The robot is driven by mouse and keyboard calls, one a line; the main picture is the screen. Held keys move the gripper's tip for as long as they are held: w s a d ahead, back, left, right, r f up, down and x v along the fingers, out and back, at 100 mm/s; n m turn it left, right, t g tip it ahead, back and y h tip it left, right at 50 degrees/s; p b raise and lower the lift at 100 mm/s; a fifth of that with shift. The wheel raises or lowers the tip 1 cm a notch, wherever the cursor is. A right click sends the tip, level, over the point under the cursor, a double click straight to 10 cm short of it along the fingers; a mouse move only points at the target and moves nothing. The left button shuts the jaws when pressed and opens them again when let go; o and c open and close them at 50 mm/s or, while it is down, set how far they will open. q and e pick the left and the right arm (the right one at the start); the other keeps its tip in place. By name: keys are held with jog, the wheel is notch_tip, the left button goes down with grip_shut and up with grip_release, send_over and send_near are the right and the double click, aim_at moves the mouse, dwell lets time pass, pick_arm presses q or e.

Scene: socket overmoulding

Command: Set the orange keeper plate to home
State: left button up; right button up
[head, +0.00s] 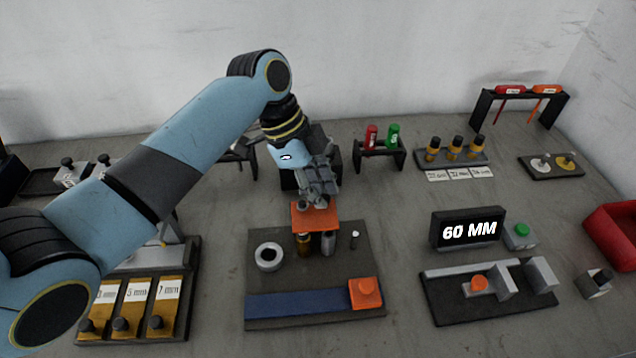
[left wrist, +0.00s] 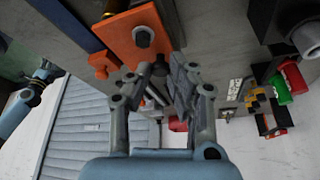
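The orange keeper plate (head: 315,217) lies over the far part of a dark fixture base (head: 262,232), above a brass and a grey cylinder. In the left wrist view the plate (left wrist: 118,35) carries a round grey knob (left wrist: 143,37). My left gripper (head: 319,190) is just behind and above the plate in the head view. In the left wrist view the gripper (left wrist: 162,72) shows a gap between its fingers, with nothing held; the knob is just beyond them. Whether a finger touches the plate is unclear.
An orange block (head: 366,291) sits at the right end of a blue strip (head: 295,300) on the fixture. A grey ring (head: 268,257) lies to its left. A rack with red and green tools (head: 381,150) stands right of the gripper. A "60 MM" display (head: 467,229) stands farther right.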

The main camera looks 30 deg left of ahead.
pick_arm(q)
jog(key=o, duration=0.5)
jog(key=shift+s+d+f, duration=0.2)
jog(key=shift+d, duration=0.1)
jog(key=shift+a, duration=0.1)
jog(key=shift+a+r, duration=0.1)
jog(key=shift+r, duration=0.1)
jog(key=v, duration=1.1)
jog(key=shift+r, duration=0.3)
